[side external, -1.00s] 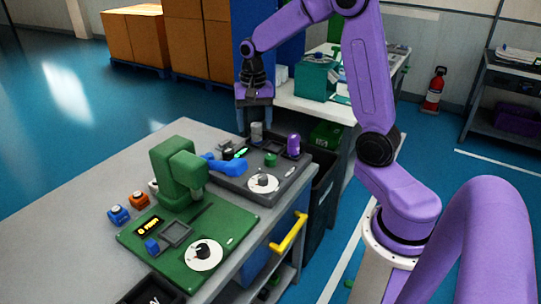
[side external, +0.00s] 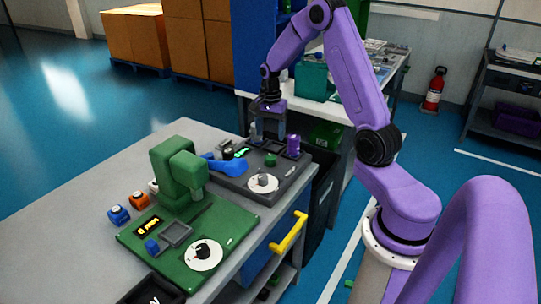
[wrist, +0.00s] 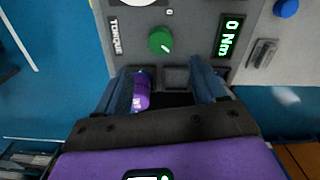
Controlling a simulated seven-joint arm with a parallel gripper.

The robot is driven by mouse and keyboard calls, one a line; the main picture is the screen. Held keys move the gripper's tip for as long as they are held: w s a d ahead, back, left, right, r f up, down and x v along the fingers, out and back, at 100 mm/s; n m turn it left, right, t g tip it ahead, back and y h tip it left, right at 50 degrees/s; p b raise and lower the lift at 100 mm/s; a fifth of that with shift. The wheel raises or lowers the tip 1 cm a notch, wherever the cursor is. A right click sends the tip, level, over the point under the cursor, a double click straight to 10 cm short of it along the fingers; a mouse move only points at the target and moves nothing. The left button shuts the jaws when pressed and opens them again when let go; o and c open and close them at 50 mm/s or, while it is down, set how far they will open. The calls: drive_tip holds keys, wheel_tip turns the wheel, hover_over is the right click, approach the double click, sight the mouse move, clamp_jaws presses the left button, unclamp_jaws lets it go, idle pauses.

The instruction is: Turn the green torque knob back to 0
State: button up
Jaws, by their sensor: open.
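The green torque knob (side external: 270,160) sits on the dark grey tester panel (side external: 236,181). In the wrist view the knob (wrist: 160,40) is beside the word TORQUE, with a light pointer mark toward its lower right. The lit display (wrist: 230,35) reads 0 Nm. My gripper (side external: 269,140) is open and points down at the back edge of the panel, behind the knob. In the wrist view my gripper (wrist: 168,78) has its fingers apart, short of the knob and not touching it. A purple cylinder (wrist: 142,90) shows beside the left finger.
The purple cylinder (side external: 293,145) stands close right of my gripper. A white dial (side external: 263,183) is in front of the knob. A blue-handled tool (side external: 225,165) and a green machine (side external: 178,172) stand to the left. A yellow handle (side external: 289,233) juts from the bench front.

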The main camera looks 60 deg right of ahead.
sight(271, 157)
wheel_tip(271, 157, down, 10)
drive_tip(key=shift+r, duration=0.1)
drive_tip(key=shift+c, duration=0.3)
drive_tip(key=c, duration=1)
